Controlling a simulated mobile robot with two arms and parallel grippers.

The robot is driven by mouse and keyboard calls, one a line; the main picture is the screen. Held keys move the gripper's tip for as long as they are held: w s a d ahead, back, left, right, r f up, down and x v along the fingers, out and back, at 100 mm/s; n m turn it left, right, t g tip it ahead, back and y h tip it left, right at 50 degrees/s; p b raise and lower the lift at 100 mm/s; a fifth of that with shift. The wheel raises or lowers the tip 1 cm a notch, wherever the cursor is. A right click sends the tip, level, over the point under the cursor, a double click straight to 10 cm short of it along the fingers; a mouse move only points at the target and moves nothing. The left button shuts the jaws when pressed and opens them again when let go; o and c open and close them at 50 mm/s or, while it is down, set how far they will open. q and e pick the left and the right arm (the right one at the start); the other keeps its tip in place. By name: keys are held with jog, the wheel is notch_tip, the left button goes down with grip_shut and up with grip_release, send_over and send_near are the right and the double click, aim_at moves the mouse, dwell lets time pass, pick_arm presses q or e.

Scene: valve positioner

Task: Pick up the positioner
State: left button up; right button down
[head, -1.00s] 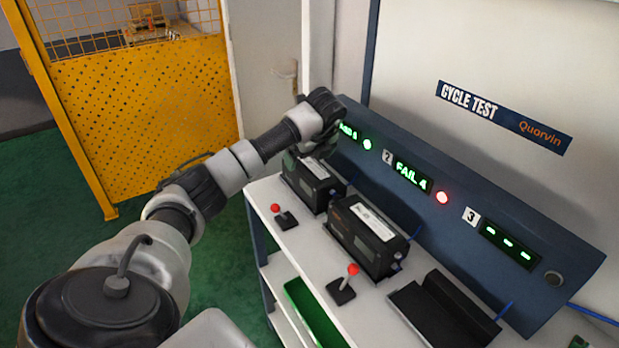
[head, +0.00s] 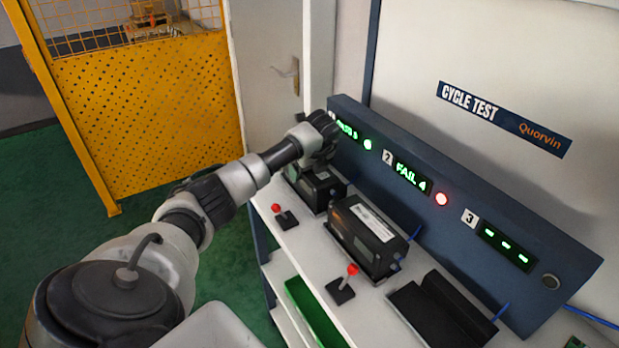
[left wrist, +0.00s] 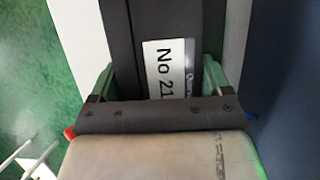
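A black box-shaped positioner (head: 318,194) with a white label sits at the first station, at the far left end of the bench. In the left wrist view its dark top with the label "No 21" (left wrist: 163,68) lies below the hand. My left gripper (head: 318,160) is directly over this positioner and hides part of it. In the left wrist view the left gripper's greenish fingers (left wrist: 158,72) are apart, one on each side of the positioner. I cannot see clear contact. A second black positioner (head: 366,240) sits at station 2. My right gripper is out of view.
The blue panel (head: 470,222) behind shows a green light at station 1, "FAIL 4" with a red light at station 2, and dashes at 3. Red-knobbed levers (head: 284,216) stand in front. Station 3's black cradle (head: 445,310) is empty. A green tray (head: 312,312) lies below.

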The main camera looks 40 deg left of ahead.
pick_arm(q)
jog(key=c, duration=0.9)
jog(key=shift+w+r, duration=0.1)
jog(key=shift+c, duration=0.7)
